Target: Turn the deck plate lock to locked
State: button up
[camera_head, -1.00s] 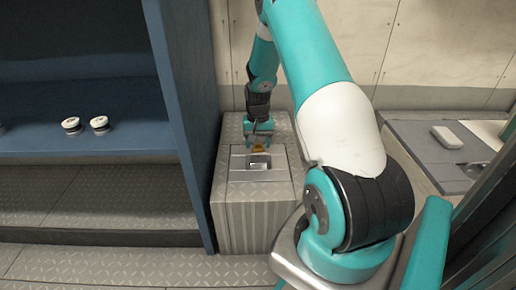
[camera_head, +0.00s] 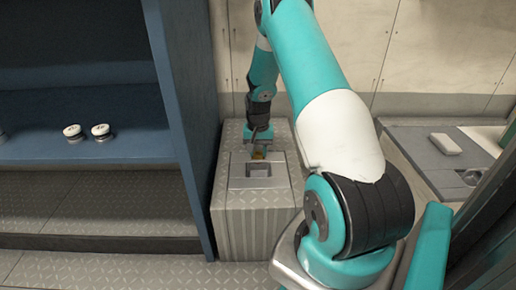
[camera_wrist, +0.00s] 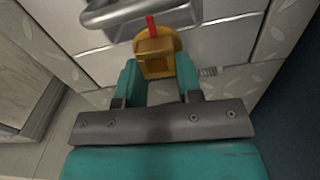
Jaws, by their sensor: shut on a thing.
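The deck plate lock is a yellow-brown knob (camera_wrist: 157,58) with a red mark on its far side in the wrist view. It sits on the metal deck plate (camera_wrist: 215,42), beside a recessed metal handle (camera_wrist: 140,18). My gripper (camera_wrist: 157,85) is shut on the knob, one teal finger on each side. It also shows in the head view (camera_head: 258,150), reaching down from above.
The grey tread-plate box (camera_head: 255,222) stands against a blue shelf unit (camera_head: 185,120) on its left. Two white round fittings (camera_head: 73,133) lie on the shelf. A counter with a small white block (camera_head: 445,144) is at the right.

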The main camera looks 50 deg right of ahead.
jog(key=m+p, duration=0.1)
jog(key=p, duration=0.1)
jog(key=m+p, duration=0.2)
jog(key=shift+s+r, duration=0.15)
jog(key=shift+r, duration=0.2)
jog(key=m+p, duration=0.1)
jog(key=m, duration=0.1)
jog(key=m+p, duration=0.1)
jog(key=p, duration=0.1)
jog(key=m+p, duration=0.2)
jog(key=shift+s+d+f+m, duration=0.1)
jog(key=shift+s+m, duration=0.2)
jog(key=m+p, duration=0.1)
jog(key=m, duration=0.1)
jog(key=m+p, duration=0.2)
jog(key=shift+s+m, duration=0.2)
jog(key=shift+m, duration=0.1)
jog(key=shift+s+a+f+m+p, duration=0.1)
jog(key=shift+m+p, duration=0.45)
jog(key=shift+m, duration=0.45)
jog(key=shift+s+a+f+m+p, duration=0.1)
jog(key=shift+m+p, duration=0.45)
jog(key=shift+m, duration=0.45)
jog(key=o, duration=0.9)
jog(key=shift+o, duration=0.2)
notch_tip(320, 180, up, 17)
jog(key=p, duration=0.5)
jog(key=shift+r, duration=0.2)
